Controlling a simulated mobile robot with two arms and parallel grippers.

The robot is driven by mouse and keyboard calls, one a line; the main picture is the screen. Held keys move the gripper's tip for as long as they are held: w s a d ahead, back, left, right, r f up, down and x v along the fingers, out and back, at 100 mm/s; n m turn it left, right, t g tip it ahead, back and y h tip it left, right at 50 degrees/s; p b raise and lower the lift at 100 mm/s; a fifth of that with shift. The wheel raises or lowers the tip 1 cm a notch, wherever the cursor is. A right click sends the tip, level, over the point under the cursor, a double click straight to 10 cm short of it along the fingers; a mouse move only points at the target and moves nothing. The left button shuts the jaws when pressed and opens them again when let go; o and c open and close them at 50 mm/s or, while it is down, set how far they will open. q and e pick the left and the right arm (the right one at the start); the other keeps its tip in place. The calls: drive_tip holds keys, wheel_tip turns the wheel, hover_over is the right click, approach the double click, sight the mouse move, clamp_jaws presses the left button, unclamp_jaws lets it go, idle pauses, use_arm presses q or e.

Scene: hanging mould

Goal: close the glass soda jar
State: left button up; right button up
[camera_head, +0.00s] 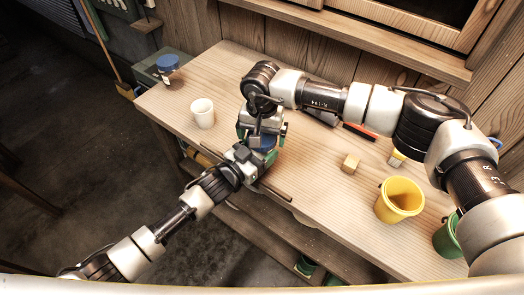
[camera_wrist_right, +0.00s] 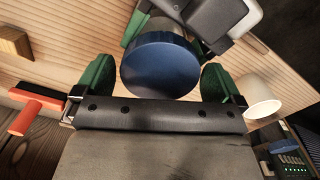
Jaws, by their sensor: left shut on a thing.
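A round blue lid (camera_wrist_right: 160,65) fills the middle of the right wrist view, seen from above. It tops the soda jar, whose body is mostly hidden; a bit of blue (camera_head: 266,142) shows between my grippers in the head view. My left gripper (camera_head: 250,156) is shut on the jar from the front left, below the lid. My right gripper (camera_head: 265,127) is above the jar. In the right wrist view its green fingertips (camera_wrist_right: 160,78) stand open on either side of the lid, with a narrow gap at the left. Whether the lid sits fully on the jar cannot be told.
A blue-lidded container (camera_head: 168,64) is at the far left. A wooden block (camera_head: 351,164), a red-handled tool (camera_head: 360,132), a yellow bucket (camera_head: 400,200) and a green bucket (camera_head: 447,238) are at right. A thin rod (camera_head: 275,191) lies near the front edge.

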drive_tip(key=c, duration=0.8)
drive_tip(key=m, duration=1.3)
drive_tip(key=shift+m, duration=0.3)
drive_tip(key=o, duration=0.9)
drive_tip(key=shift+r, duration=0.1)
drive_tip(key=shift+r, duration=2.15)
